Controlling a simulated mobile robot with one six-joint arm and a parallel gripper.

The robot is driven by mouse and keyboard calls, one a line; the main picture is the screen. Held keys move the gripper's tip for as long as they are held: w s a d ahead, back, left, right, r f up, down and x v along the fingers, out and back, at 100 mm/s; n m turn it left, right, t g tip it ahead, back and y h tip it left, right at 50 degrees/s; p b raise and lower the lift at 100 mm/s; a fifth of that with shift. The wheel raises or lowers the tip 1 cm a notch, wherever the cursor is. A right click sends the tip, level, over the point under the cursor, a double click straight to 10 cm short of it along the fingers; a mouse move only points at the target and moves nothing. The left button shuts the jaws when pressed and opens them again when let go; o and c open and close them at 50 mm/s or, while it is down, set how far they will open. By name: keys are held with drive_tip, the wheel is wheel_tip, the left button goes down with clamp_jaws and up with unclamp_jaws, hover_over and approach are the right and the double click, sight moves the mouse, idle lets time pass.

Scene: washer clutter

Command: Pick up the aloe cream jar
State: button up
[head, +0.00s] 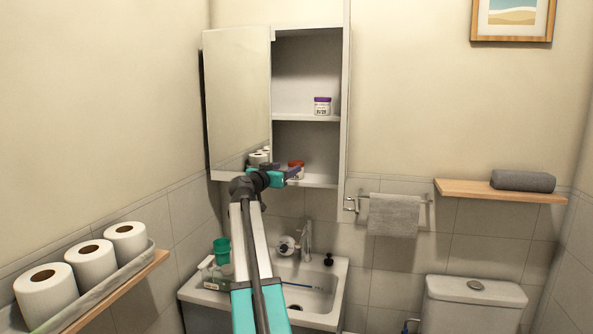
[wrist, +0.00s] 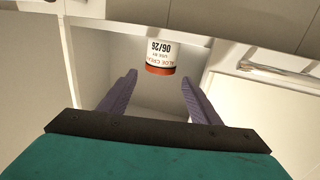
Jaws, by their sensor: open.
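The aloe cream jar (wrist: 161,57) has a white label reading "ALOE CREAM" and "06/26" and a red-orange lid. It appears upside down in the wrist view, ahead of my gripper and between the lines of its two fingers. In the head view the jar (head: 296,168) stands on the cabinet's lower shelf, partly hidden by my gripper. My gripper (wrist: 158,88) is open, with its purple-grey fingers apart and nothing between them. In the head view my gripper (head: 293,172) is at the front of the lower compartment.
A purple-lidded jar (head: 322,106) stands on the upper cabinet shelf (head: 300,117). A grey towel (head: 393,215) hangs right.

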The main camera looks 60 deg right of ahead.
sight(297, 162)
drive_tip(key=shift+w+d+p, duration=0.15)
drive_tip(key=shift+d+p, duration=0.15)
drive_tip(key=shift+d, duration=1.45)
drive_tip(key=shift+w+d+r+p, duration=0.1)
drive_tip(key=shift+d+r+p, duration=0.1)
drive_tip(key=shift+d+p, duration=0.6)
drive_tip(key=shift+d+r+p, duration=0.15)
drive_tip(key=shift+d+p, duration=0.1)
drive_tip(key=shift+d, duration=0.9)
drive_tip(key=shift+d+f, duration=0.15)
drive_tip(key=shift+d, duration=0.55)
drive_tip(key=c, duration=0.9)
